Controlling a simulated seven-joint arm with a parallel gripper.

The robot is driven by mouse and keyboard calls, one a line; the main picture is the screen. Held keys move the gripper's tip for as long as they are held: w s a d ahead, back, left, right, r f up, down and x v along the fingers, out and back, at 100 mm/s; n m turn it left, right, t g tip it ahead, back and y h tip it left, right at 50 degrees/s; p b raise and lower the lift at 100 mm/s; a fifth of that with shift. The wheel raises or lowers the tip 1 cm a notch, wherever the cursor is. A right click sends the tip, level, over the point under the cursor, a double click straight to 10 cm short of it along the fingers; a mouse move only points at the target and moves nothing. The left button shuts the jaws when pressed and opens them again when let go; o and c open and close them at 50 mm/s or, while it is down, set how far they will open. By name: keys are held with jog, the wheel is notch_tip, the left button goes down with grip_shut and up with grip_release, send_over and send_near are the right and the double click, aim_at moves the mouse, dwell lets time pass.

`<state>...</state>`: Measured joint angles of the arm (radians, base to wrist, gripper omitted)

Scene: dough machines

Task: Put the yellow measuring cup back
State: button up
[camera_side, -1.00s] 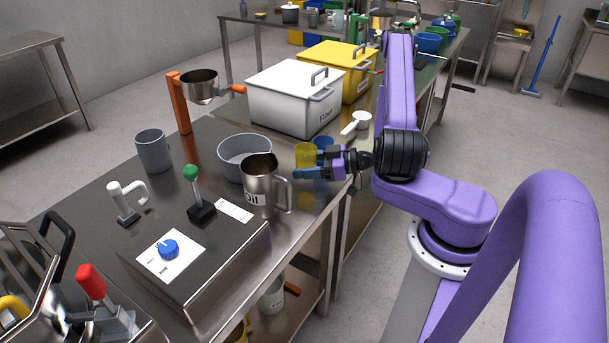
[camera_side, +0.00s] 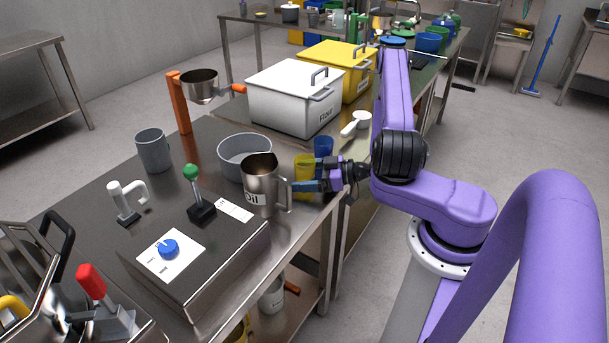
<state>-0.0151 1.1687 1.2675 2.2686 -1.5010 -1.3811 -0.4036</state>
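The yellow measuring cup (camera_side: 303,168) is near the right edge of the steel table, just behind and right of the metal oil jug (camera_side: 258,183). It looks upright. My gripper (camera_side: 308,184) reaches in from the right with its fingers at the cup and appears shut on it; the far finger is partly hidden. I cannot tell whether the cup's base touches the table. A blue cup (camera_side: 323,146) stands just behind the yellow cup, close to my gripper.
The oil jug's handle is very close to my fingertips. A grey bowl (camera_side: 245,170) stands left of the cup. Behind are a white flour bin (camera_side: 290,105), a white scoop (camera_side: 357,123) and a yellow bin (camera_side: 325,58). A machine with a green-knobbed lever (camera_side: 192,174) is at front left.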

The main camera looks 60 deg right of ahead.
jog(key=shift+r, duration=0.2)
jog(key=v, duration=1.2)
jog(key=shift+f, duration=0.1)
